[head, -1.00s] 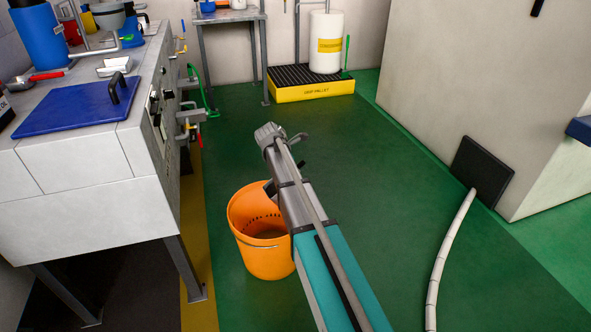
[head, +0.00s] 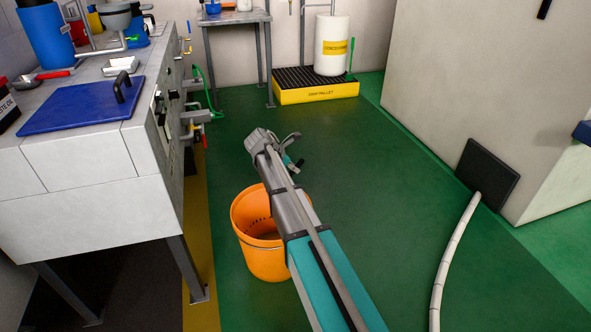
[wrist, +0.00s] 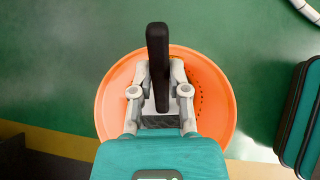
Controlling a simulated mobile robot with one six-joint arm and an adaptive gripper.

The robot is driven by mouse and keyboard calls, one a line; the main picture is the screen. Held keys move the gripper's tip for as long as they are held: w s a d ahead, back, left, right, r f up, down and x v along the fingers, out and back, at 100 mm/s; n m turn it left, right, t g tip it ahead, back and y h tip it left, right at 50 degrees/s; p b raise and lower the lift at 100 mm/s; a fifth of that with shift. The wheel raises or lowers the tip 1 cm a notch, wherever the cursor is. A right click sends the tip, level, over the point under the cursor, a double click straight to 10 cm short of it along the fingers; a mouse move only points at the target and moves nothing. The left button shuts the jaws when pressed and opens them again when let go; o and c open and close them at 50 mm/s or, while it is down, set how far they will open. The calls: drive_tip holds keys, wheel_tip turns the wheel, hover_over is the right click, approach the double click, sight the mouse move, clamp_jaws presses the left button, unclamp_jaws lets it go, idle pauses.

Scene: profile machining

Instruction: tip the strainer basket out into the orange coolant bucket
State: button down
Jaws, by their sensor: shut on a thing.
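The orange coolant bucket (head: 262,258) stands on the green floor, partly behind my arm in the head view. Seen from above in the wrist view, its round orange rim (wrist: 112,85) surrounds my gripper on both sides. My gripper (wrist: 160,72) is shut on an upright-looking black handle (wrist: 157,38), over the bucket. I take this handle for the strainer basket's; the basket's body is hidden below the gripper, so its tilt cannot be told. Dark holes show inside the bucket's right side.
A grey bench (head: 90,225) with a blue lid (head: 85,108) stands left of the bucket. A yellow drip pallet (head: 315,92) with a white drum (head: 332,45) is behind. A pale hose (head: 450,260) lies at right. Green floor between is clear.

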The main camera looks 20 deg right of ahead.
idle(0.4)
drive_tip(key=shift+s+a+r+h+b, duration=0.1)
drive_tip(key=shift+a+r+h+b, duration=0.2)
drive_tip(key=shift+a+h+b, duration=0.3)
drive_tip(key=shift+a, duration=0.2)
drive_tip(key=shift+s+a+h+b, duration=0.1)
drive_tip(key=shift+a+h+b, duration=0.3)
drive_tip(key=shift+h, duration=0.2)
drive_tip(key=shift+a+r, duration=0.2)
drive_tip(key=shift+r, duration=0.1)
